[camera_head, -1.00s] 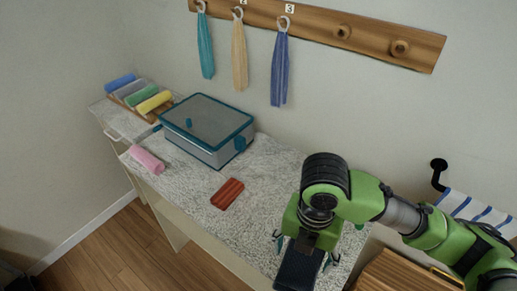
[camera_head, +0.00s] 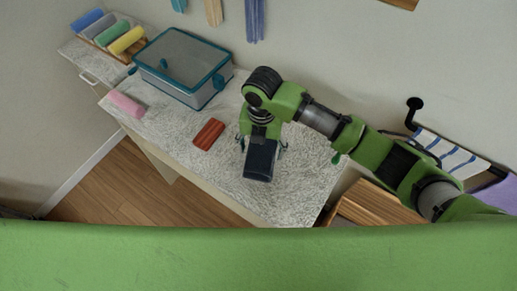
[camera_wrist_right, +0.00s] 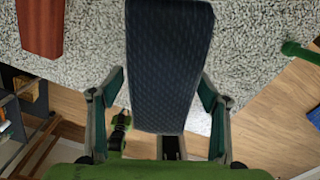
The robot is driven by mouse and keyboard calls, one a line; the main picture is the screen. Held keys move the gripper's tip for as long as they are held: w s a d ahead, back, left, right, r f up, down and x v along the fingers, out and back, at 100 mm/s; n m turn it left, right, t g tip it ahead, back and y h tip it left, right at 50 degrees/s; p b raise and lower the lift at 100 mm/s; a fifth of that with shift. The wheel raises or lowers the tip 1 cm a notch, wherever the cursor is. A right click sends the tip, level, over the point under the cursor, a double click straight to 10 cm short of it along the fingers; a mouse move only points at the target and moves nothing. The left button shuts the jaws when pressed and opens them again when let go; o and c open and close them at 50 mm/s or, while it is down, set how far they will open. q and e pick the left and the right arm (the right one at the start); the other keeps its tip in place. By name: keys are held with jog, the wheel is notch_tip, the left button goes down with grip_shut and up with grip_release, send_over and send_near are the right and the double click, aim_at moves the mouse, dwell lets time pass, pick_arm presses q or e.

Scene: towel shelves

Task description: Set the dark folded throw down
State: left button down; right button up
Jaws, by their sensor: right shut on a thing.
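The dark folded throw (camera_head: 260,163) is a navy, narrow folded bundle over the right part of the speckled counter. My right gripper (camera_head: 262,146) is shut on it, with one finger along each side. In the right wrist view the throw (camera_wrist_right: 168,62) runs up from between the fingers (camera_wrist_right: 162,92), its far part in front of the speckled surface. I cannot tell whether its underside touches the counter. My left gripper is not in view.
A red folded cloth (camera_head: 208,134) lies left of the throw on the counter (camera_head: 300,185). A teal-rimmed lidded box (camera_head: 185,70) stands behind. A pink roll (camera_head: 125,104) lies at the left. A wooden crate (camera_head: 375,205) is at the right.

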aim_at(258, 153)
jog(key=shift+w+a+f, duration=0.45)
jog(key=shift+w+f, duration=0.05)
jog(key=shift+f, duration=0.25)
notch_tip(258, 153, down, 3)
jog(key=shift+w+f+p, duration=0.1)
jog(key=shift+p, duration=0.3)
jog(key=shift+f, duration=0.1)
jog(key=o, duration=1.4)
jog(key=shift+c, duration=0.2)
notch_tip(258, 153, up, 12)
jog(key=shift+r+b, duration=0.1)
jog(key=shift+b, duration=1.15)
